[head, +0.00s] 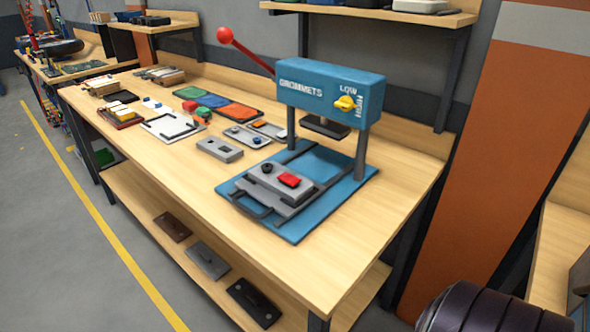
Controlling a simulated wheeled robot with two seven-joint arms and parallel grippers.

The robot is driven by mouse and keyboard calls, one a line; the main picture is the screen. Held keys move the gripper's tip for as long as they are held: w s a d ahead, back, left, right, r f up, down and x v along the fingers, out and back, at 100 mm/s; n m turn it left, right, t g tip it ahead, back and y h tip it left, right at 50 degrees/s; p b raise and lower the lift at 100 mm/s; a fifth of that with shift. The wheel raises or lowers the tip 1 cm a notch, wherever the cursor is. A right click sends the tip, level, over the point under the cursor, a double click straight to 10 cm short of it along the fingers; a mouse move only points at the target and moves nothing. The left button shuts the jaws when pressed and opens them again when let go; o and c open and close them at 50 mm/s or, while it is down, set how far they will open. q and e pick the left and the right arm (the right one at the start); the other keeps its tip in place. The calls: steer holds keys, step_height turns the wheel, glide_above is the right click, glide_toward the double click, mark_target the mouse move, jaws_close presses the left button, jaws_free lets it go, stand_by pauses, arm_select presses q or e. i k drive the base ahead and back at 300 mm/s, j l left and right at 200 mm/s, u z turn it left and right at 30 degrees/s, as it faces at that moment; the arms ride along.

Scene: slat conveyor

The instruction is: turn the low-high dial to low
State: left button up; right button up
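The low-high dial (345,103) is a small yellow knob on the front of the blue press head (315,92), which is marked GROMMETS. The word LOW is printed above the dial and HIGH runs down its right side. The dial is small in the head view, and I cannot tell for certain which word it points to. Nothing touches the dial. Neither my left nor my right gripper is in view.
A lever with a red ball (225,35) rises left of the press. A grey fixture with a red button (289,180) sits on the blue base (300,230). Trays and parts cover the bench's left. An orange column (490,150) stands right, and a shelf (380,14) hangs above.

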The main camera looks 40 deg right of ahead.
mark_target(345, 103)
steer(key=z, duration=1.45)
steer(key=j+u, duration=0.25)
steer(key=j, duration=1)
steer(key=k+j+u, duration=0.15)
steer(key=i+l+z, duration=0.1)
steer(key=i, duration=0.15)
